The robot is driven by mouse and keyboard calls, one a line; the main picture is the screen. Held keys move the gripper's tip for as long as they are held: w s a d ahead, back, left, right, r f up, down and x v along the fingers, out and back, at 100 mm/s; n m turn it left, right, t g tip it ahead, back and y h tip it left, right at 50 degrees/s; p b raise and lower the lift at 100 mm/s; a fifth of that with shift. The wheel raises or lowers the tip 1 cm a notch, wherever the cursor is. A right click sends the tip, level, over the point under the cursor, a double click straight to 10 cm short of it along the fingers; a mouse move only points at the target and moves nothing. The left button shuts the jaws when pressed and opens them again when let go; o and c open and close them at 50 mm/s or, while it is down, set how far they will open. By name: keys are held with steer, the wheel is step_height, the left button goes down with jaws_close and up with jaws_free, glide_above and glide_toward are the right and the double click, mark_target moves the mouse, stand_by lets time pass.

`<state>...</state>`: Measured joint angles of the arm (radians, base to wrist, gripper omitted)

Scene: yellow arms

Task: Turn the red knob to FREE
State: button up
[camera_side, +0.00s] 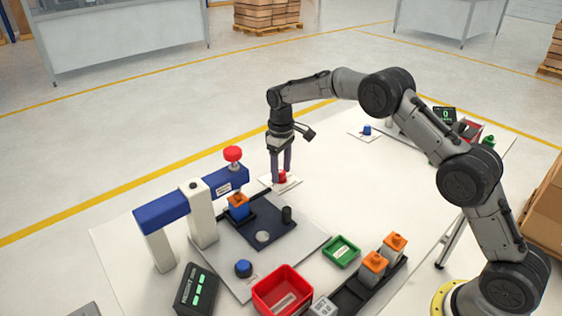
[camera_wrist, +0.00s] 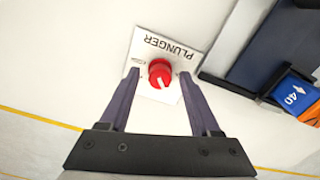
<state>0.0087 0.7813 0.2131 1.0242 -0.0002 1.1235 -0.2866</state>
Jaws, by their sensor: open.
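The red knob (camera_wrist: 160,72) sits on a small white plate (camera_wrist: 170,46) marked PLUNGER, whose lettering reads upside down in the wrist view. A pale pointer mark on the knob points toward the bottom of that view, slightly right. A small marking at the plate's left is too small to read, and I cannot make out FREE. My gripper (camera_wrist: 160,77) is open, pointing down, with one finger on each side of the knob; gaps show on both sides. In the side view the knob (camera_side: 282,177) shows low between my gripper's fingers (camera_side: 281,172), partly hidden by them.
A blue press arm with a red top (camera_side: 233,153) stands left of my gripper. Beneath it is a dark plate (camera_side: 275,235) with an orange-and-blue block (camera_side: 238,207). A red bin (camera_side: 283,290) and green tray (camera_side: 341,251) stand in front. The table behind the knob is clear.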

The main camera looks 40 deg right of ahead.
mark_target(281, 172)
step_height(281, 172, up, 14)
stand_by(0.5)
